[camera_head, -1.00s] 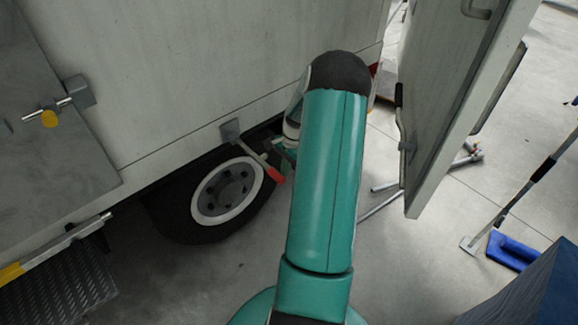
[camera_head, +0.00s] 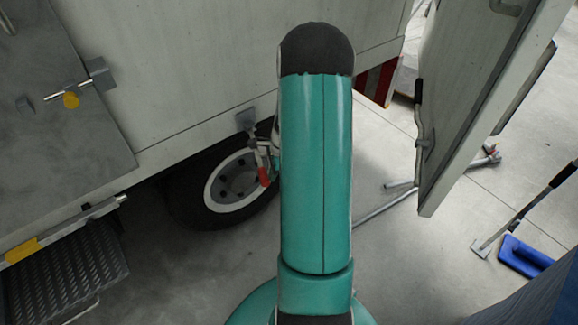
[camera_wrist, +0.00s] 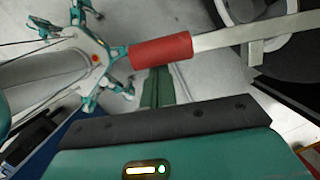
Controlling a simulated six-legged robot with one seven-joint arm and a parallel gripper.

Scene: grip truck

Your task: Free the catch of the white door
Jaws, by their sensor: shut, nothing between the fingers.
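The white door (camera_head: 470,100) stands swung out at the right of the head view, with a black handle (camera_head: 419,105) on its face. A lever with a red grip (camera_head: 264,177) hangs from a grey bracket (camera_head: 246,120) on the truck's lower side, by the wheel. In the wrist view its red grip (camera_wrist: 161,52) and pale bar (camera_wrist: 240,33) cross the upper middle. My gripper (camera_wrist: 156,74) is shut and empty, its tips close beside the red grip; contact cannot be told. In the head view my arm partly hides the gripper.
The truck wheel (camera_head: 235,183) is just behind the lever. A grey panel with a yellow-knobbed bolt (camera_head: 71,99) and a metal step (camera_head: 68,265) are at the left. Metal legs (camera_head: 385,208) stand under the door. A blue-headed tool (camera_head: 520,256) lies at the right.

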